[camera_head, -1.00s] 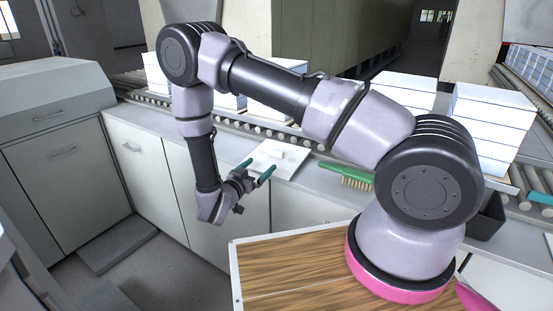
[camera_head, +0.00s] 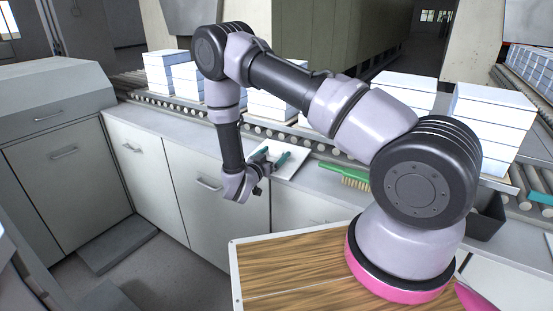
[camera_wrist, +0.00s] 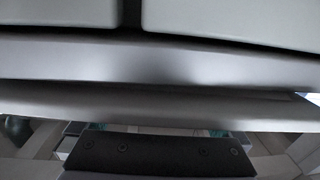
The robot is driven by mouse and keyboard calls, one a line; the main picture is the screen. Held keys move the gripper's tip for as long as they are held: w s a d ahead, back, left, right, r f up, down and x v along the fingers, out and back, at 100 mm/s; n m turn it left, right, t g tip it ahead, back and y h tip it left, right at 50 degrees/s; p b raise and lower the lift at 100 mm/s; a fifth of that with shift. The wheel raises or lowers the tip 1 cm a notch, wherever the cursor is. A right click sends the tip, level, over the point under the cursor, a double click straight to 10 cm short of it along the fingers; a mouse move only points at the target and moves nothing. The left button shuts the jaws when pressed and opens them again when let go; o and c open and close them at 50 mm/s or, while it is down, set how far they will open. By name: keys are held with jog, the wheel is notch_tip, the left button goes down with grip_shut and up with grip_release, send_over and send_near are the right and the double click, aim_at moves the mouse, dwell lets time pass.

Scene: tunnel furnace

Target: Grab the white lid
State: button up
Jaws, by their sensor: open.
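The white lid (camera_head: 299,153) is a flat, pale square lying on the grey counter, left of the green brush. My gripper (camera_head: 273,157) is open, its two teal fingers apart and pointing toward the lid. In the head view the fingers overlap the lid's left part and hide it, along with any handle. I cannot tell whether they touch it. In the wrist view, the counter edge (camera_wrist: 160,105) and cabinet fronts fill most of the picture. I cannot make out the lid there.
The green brush (camera_head: 345,174) with tan bristles lies right of the lid. Behind the counter (camera_head: 195,132) runs a roller conveyor with stacks of white blocks (camera_head: 490,125). Cabinet doors (camera_head: 205,185) stand below the counter. A dark bin (camera_head: 487,222) is at the right.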

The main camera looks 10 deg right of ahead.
grip_shut()
jog(key=shift+r, duration=0.1)
